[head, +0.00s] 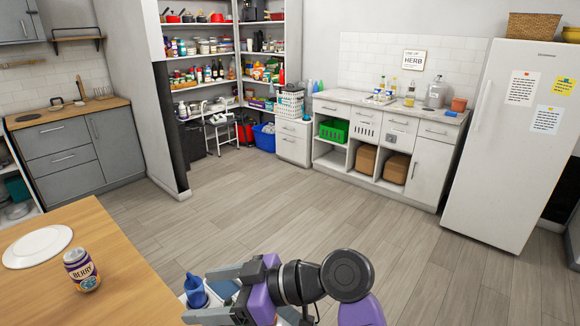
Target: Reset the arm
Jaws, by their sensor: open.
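My gripper (197,293) is at the bottom middle of the head view, right of the wooden table. Its two grey fingers point left and stand apart, open. A blue object (194,288) shows in the gap between the fingers. I cannot tell whether it touches them. A white surface shows partly beneath it, mostly hidden by my gripper. My purple and grey arm reaches in from the bottom edge, bent at a dark round joint.
The wooden table (112,262) at lower left bears a BERRY can (82,270) and a white plate (38,246). A white fridge (490,165), a white counter (415,122), grey cabinets (65,153) and stocked shelves (215,54) stand farther back. The grey floor between is clear.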

